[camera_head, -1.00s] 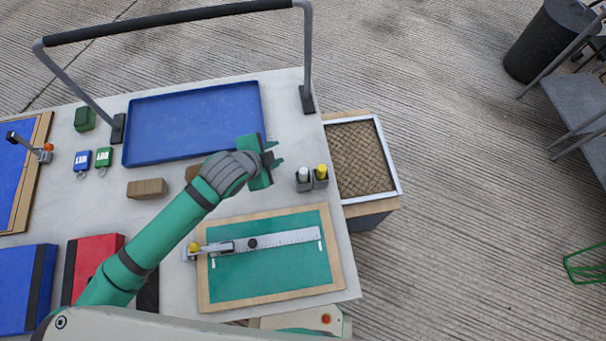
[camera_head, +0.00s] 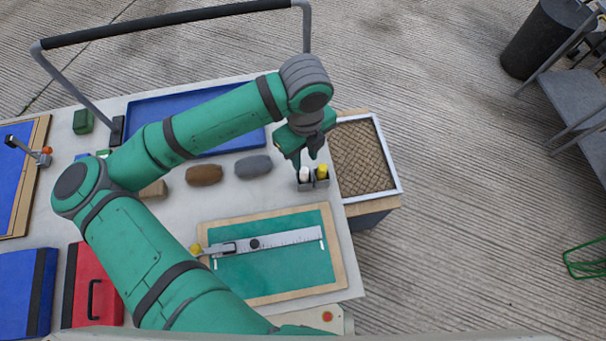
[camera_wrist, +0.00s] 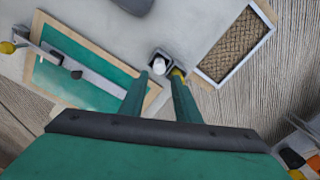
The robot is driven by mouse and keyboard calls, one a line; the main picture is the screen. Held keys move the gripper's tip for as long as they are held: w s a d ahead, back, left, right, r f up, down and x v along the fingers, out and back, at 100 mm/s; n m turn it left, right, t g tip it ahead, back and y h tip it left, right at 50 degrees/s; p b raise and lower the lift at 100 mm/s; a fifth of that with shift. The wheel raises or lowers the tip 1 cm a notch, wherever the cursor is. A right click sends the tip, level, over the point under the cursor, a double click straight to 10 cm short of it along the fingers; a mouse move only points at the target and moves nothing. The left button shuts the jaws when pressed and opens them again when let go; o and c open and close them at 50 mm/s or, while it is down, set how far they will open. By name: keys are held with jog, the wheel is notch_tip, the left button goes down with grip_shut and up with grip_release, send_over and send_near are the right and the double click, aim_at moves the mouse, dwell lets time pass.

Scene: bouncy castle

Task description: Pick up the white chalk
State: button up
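The white chalk (camera_head: 304,174) stands upright in a small grey holder (camera_head: 306,186) near the table's right edge. A yellow chalk (camera_head: 322,171) stands in the holder beside it, on the right. My gripper (camera_head: 306,160) is just above and behind the chalks, pointing down. In the wrist view the white chalk (camera_wrist: 159,64) shows a little beyond the fingertips, between their lines. The gripper (camera_wrist: 160,80) is open, with nothing between its fingers. The yellow chalk (camera_wrist: 177,73) is partly hidden by the right finger.
A green board with a metal ruler (camera_head: 270,262) lies in front. A grey stone-like block (camera_head: 253,166) and a brown one (camera_head: 204,175) lie left of the holder. A blue tray (camera_head: 150,108) and a tall bar (camera_head: 160,22) stand behind. A framed woven panel (camera_head: 360,160) is right of the table.

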aim_at(305, 171)
jog(key=shift+s+f, duration=0.1)
jog(key=shift+f, duration=4.3)
grip_shut()
jog(key=shift+r, duration=0.15)
